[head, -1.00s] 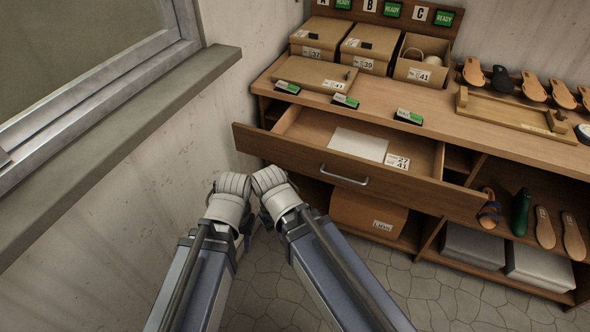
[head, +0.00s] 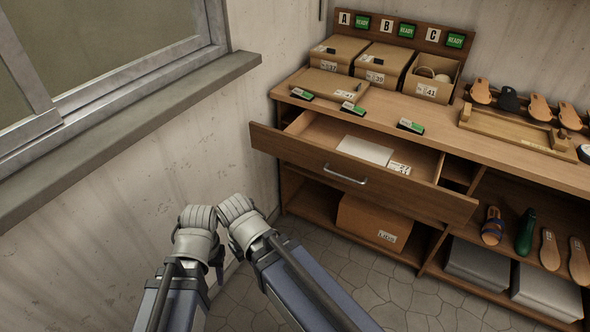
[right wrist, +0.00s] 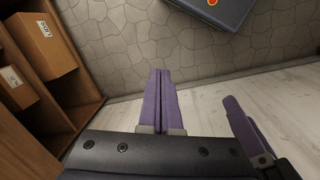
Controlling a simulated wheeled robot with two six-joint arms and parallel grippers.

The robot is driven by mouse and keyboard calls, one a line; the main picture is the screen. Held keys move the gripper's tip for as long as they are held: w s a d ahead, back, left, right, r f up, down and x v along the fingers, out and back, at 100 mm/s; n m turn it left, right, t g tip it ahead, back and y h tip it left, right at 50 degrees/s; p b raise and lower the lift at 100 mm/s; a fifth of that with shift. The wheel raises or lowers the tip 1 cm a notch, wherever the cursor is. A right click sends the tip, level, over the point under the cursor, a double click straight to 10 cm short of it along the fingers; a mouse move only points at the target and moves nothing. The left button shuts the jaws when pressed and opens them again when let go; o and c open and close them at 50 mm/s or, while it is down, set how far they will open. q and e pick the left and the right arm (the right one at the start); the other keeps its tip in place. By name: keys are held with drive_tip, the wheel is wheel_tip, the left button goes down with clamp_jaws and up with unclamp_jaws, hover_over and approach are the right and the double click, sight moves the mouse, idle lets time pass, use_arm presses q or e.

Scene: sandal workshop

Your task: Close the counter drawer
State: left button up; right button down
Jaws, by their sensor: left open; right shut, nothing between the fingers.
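The counter drawer (head: 345,173) is pulled out of the wooden counter in the head view. A white sheet (head: 365,150) and a small number label lie inside. Its front carries a metal bar handle (head: 345,175). Neither gripper touches the drawer.
A cardboard box (head: 374,222) stands on the shelf under the drawer. Boxes, green-marked tags and a wooden frame (head: 518,130) stand on the counter top. The wall and window sill (head: 130,125) are close on the left.

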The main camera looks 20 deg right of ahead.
drive_tip(key=w+d+f+n+t+h+b, duration=0.35)
drive_tip(key=w+d+n+b, duration=0.2)
drive_tip(key=w+b, duration=0.2)
drive_tip(key=w+d+f+n+t+h+b, duration=0.2)
drive_tip(key=w+d+f+n+h+b, duration=0.15)
drive_tip(key=w+d+b, duration=0.35)
use_arm(q)
wheel_tip(320, 180, down, 25)
drive_tip(key=b, duration=1)
drive_tip(key=shift+s+a, duration=0.25)
drive_tip(key=shift+s, duration=0.1)
use_arm(e)
drive_tip(key=w+d+r+n+t+h, duration=0.2)
drive_tip(key=w+n+t, duration=0.1)
drive_tip(key=w+n, duration=0.3)
drive_tip(key=w+d+r+n+t+h, duration=0.2)
drive_tip(key=w+n+t+h, duration=0.1)
drive_tip(key=w+n, duration=0.3)
drive_tip(key=shift+n, duration=0.7)
use_arm(q)
drive_tip(key=shift+d+r, duration=0.1)
use_arm(e)
drive_tip(key=shift+w+d+t, duration=0.1)
drive_tip(key=shift+w+t, duration=0.1)
drive_tip(key=shift+t, duration=0.05)
